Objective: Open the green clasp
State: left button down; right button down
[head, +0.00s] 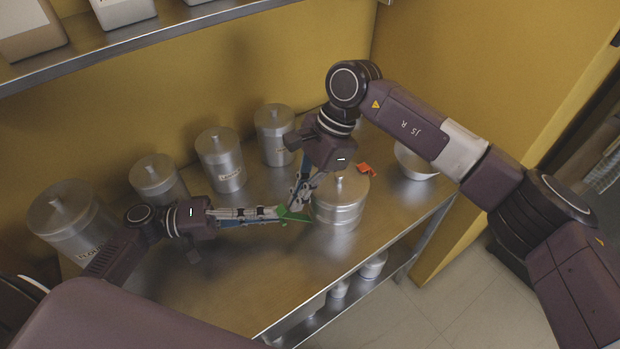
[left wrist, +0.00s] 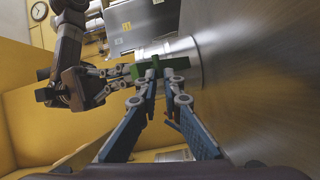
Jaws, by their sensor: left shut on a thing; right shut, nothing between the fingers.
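The green clasp (head: 291,215) is on the near left side of a steel canister (head: 341,207) with a knobbed lid. It also shows in the left wrist view (left wrist: 176,63), against the canister's side (left wrist: 190,50). My left gripper (head: 281,213) comes in from the left and is shut on the green clasp; its fingertips (left wrist: 153,76) hide part of it. My right gripper (head: 295,203) is shut and empty, pointing down beside the canister's left side, just above the clasp. Whether the clasp is latched cannot be told.
An orange piece (head: 367,169) is at the canister's far right side. A white bowl (head: 415,162) stands behind it to the right. Several labelled canisters (head: 220,160) line the yellow wall. A shelf (head: 130,38) hangs above. The steel table (head: 245,290) is clear at the front.

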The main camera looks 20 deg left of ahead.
jog(key=shift+s+a+f, duration=0.4)
jog(key=shift+f, duration=0.15)
